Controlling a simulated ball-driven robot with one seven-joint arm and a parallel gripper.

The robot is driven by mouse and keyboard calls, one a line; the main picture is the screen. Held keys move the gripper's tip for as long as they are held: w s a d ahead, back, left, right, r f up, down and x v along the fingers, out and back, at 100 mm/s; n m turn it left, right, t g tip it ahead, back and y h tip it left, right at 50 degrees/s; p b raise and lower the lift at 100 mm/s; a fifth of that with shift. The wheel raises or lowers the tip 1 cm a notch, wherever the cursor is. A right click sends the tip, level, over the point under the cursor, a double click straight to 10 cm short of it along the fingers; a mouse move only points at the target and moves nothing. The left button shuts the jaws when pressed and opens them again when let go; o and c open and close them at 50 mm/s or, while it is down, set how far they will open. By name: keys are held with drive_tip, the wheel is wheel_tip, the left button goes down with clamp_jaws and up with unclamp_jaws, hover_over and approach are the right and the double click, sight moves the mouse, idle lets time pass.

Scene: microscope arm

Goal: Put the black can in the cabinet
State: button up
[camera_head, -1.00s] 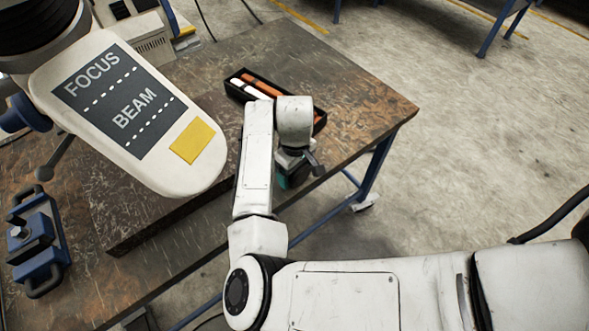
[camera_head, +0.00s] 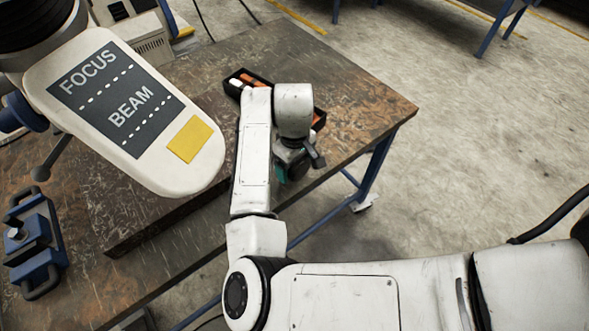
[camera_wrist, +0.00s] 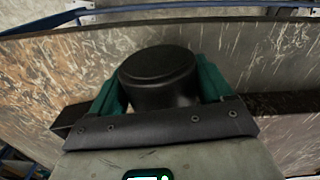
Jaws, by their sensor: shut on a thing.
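The black can (camera_wrist: 160,78) sits between the green fingers of my gripper (camera_wrist: 160,92) in the wrist view. My gripper is shut on it, with a finger against each side. In the head view my gripper (camera_head: 290,165) hangs near the table's right front edge, mostly hidden under my wrist, and the can cannot be made out there. No cabinet can be clearly identified in either view.
A worn wooden table (camera_head: 330,70) fills the middle. A black tray (camera_head: 318,122) with white and orange items lies behind my arm. The microscope arm (camera_head: 120,110) overhangs the left side, and a blue device (camera_head: 35,245) sits at far left. Concrete floor (camera_head: 480,130) is open on the right.

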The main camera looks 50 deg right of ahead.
sight(302, 166)
drive_tip(key=s+r, duration=0.1)
drive_tip(key=r, duration=0.1)
drive_tip(key=s+a+r, duration=0.1)
drive_tip(key=r, duration=0.1)
drive_tip(key=s+a+r, duration=0.1)
drive_tip(key=s+r, duration=0.1)
drive_tip(key=shift+a, duration=0.15)
drive_tip(key=s+a+r, duration=0.4)
drive_tip(key=s, duration=0.4)
drive_tip(key=shift+s+a, duration=0.15)
drive_tip(key=shift+a, duration=0.15)
drive_tip(key=shift+r, duration=0.1)
